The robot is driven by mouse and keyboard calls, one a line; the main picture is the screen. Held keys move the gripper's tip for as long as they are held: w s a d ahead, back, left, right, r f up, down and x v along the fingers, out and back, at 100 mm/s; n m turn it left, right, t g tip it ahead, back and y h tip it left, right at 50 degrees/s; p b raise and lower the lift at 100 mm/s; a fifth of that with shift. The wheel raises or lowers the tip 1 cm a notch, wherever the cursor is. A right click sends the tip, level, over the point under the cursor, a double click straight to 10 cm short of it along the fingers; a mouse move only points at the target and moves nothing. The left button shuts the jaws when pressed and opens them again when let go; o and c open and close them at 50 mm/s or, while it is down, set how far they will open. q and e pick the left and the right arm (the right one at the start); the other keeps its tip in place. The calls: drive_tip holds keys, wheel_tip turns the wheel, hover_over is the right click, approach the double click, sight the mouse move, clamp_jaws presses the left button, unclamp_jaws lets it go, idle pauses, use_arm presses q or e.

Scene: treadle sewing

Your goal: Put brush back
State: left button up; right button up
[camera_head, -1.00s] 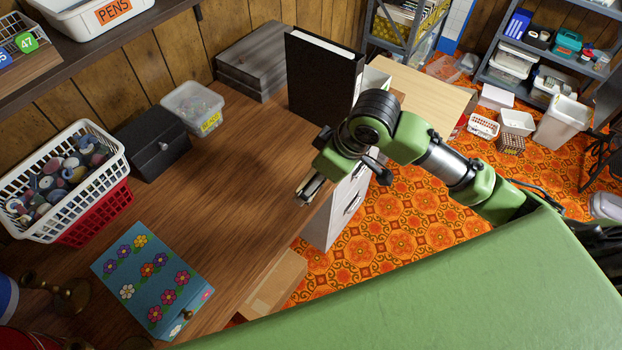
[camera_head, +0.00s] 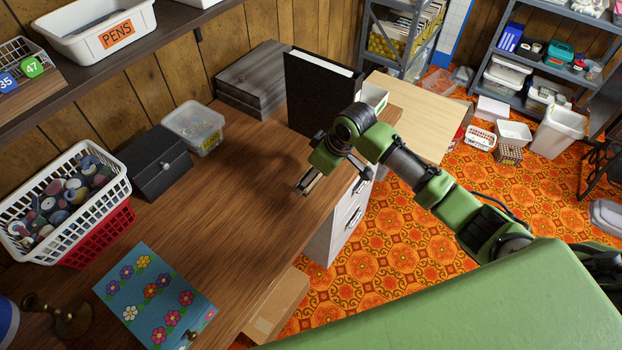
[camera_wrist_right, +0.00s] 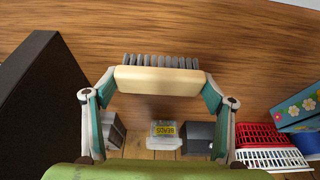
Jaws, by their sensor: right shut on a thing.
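The brush (camera_wrist_right: 161,78) has a pale wooden back and grey bristles. In the right wrist view it sits between the two fingertips of my right gripper (camera_wrist_right: 156,88), which is shut on it. The bristles face away from the palm. In the head view my right gripper (camera_head: 308,182) is over the right edge of the wooden desk (camera_head: 235,195), beside the black binder, and the brush is too small to make out there. My left gripper is not in view.
A black binder (camera_head: 312,95) stands upright at the desk's back right. A black box (camera_head: 155,163), a clear tub (camera_head: 194,127), a white basket (camera_head: 67,205) and a flowered blue box (camera_head: 153,294) line the left. The desk's middle is clear.

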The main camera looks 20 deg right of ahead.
drive_tip(key=shift+w+f, duration=0.65)
drive_tip(key=shift+f, duration=0.1)
drive_tip(key=shift+f+p, duration=0.45)
drive_tip(key=shift+f, duration=1.1)
drive_tip(key=shift+f, duration=0.1)
drive_tip(key=o, duration=1.1)
drive_tip(key=shift+f, duration=0.1)
drive_tip(key=shift+c, duration=0.2)
drive_tip(key=v, duration=1.2)
drive_tip(key=shift+r, duration=0.2)
